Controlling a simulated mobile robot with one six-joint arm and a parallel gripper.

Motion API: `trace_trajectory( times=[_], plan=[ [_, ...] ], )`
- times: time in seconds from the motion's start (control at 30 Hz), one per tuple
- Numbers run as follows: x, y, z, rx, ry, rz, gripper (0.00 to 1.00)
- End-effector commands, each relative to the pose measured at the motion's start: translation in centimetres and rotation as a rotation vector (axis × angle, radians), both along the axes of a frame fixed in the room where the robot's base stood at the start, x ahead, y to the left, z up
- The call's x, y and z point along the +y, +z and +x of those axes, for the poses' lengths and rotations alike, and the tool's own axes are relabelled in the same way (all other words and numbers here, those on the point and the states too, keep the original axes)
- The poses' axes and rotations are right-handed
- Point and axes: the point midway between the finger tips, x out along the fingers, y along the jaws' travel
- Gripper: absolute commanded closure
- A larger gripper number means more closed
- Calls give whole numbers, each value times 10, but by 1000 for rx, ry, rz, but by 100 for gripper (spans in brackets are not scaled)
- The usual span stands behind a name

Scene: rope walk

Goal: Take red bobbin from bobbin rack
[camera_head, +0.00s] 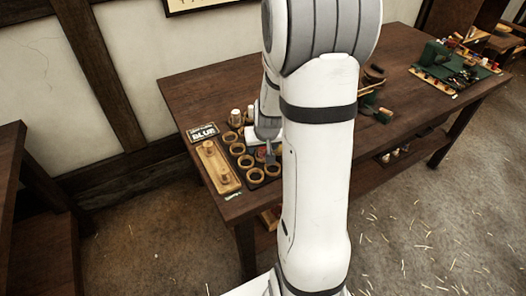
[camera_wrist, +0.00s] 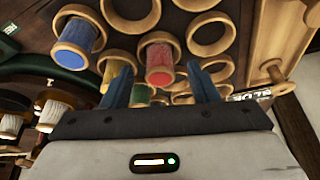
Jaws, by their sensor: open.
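The red bobbin (camera_wrist: 160,66) sits in a wooden ring of the bobbin rack in the wrist view, a little beyond and between my fingertips. The bobbin rack (camera_head: 238,149) is a dark board with several round wooden rings, near the left end of the table in the head view. A blue bobbin (camera_wrist: 74,46), a yellow bobbin (camera_wrist: 108,70) and a green bobbin (camera_wrist: 140,95) also sit in it. My arm hides part of the rack in the head view.
A wooden tray with pegs (camera_head: 219,168) lies left of the rack, and a sign reading BLUE (camera_head: 203,132) stands behind it. White bobbins (camera_head: 236,117) stand at the rack's back. A green mat with tools (camera_head: 455,70) lies at the table's far right.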

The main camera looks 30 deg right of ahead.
Motion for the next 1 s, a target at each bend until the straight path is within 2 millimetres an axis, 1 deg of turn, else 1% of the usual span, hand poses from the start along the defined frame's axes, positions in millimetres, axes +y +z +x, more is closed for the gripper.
trace_trajectory(
  times=[0.27, 0.83, 1.0],
  plan=[
    [0, -2, 1, -1, -1, 0, 47],
    [-1, -2, 1, -1, -2, 0, 93],
    [-1, -1, 1, -1, -2, 0, 94]
  ],
)
